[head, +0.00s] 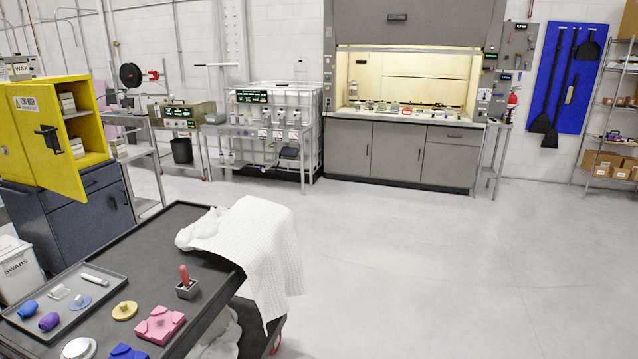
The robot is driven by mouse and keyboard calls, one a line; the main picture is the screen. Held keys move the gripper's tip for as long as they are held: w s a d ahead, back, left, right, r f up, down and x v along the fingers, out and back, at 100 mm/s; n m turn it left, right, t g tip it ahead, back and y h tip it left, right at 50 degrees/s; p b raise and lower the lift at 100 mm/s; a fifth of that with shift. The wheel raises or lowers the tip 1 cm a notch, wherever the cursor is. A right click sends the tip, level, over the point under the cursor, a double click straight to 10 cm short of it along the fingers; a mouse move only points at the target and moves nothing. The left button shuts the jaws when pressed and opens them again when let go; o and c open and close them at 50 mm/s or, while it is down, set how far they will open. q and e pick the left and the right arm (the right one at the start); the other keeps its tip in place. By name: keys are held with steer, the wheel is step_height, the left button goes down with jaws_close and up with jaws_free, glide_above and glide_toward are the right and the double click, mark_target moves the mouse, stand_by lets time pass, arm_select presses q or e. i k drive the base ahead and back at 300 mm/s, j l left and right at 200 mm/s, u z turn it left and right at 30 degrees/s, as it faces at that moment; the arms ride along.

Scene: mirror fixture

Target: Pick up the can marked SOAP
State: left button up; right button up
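I can make out no can with a readable SOAP marking in the head view. A round silver-white item (78,348) sits at the near edge of the dark cart top (205,262); whether it is a can I cannot tell, and no lettering shows on it. Small items stand on the far bench and in the fume hood (405,85), too small to read. Neither of my grippers is in view.
A yellow cabinet (50,140) stands open at left. The floor (450,270) is clear at right.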

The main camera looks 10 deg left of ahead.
mark_target(77, 145)
steer(key=i+z, duration=0.3)
steer(key=i, duration=2.4)
steer(key=i+l+u, duration=0.15)
steer(key=i, duration=1.2)
steer(key=i+j+u, duration=0.15)
steer(key=i+u, duration=0.6)
steer(key=u, duration=0.25)
steer(key=i+l+u, duration=0.2)
steer(key=i+u, duration=0.3)
steer(key=i+j+u, duration=0.25)
steer(key=i+u, duration=0.5)
steer(key=i, duration=0.3)
steer(key=i+u, duration=0.4)
steer(key=i, duration=0.15)
steer(key=i+j+u, duration=0.1)
steer(key=i, duration=0.9)
steer(key=i+j, duration=0.1)
steer(key=i, duration=0.85)
steer(key=i+j, duration=0.3)
steer(key=j, duration=0.15)
steer(key=i+j, duration=0.25)
steer(key=j, duration=0.2)
steer(key=i+j, duration=0.3)
steer(key=j, duration=0.5)
steer(key=i+j+u, duration=0.1)
steer(key=j, duration=0.25)
